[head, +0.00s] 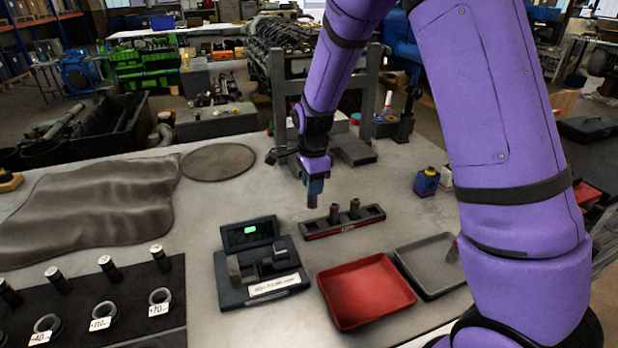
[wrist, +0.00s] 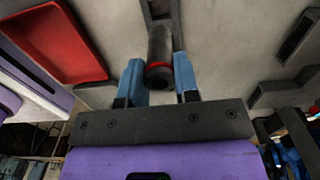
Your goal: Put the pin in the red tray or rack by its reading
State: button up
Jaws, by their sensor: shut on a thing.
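My gripper (head: 314,186) is shut on a dark pin (head: 312,200) and holds it above the table, behind the gauge and left of the rack. In the wrist view the pin (wrist: 160,45) stands between the blue fingertips (wrist: 160,78) and shows a red band near its near end. The dark gauge (head: 262,270) has a small display with a lit green patch, too small to read. The red tray (head: 365,292) looks empty. The dark rack (head: 372,213) holds two upright pins (head: 344,212). The red tray also fills the upper left of the wrist view (wrist: 55,40).
A grey tray (head: 420,262) lies right of the red tray, partly hidden by my arm, with a pin-like piece at its right. A dark mat (head: 140,325) at left bears pins and labelled rings. A blue-and-yellow item (head: 427,182) stands behind.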

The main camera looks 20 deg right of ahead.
jog(key=shift+f, duration=1.6)
jog(key=shift+f, duration=2.9)
dwell(1.5)
jog(key=o, duration=1.5)
jog(key=shift+c, duration=0.2)
jog(key=shift+r, duration=0.1)
jog(key=shift+r, duration=3.9)
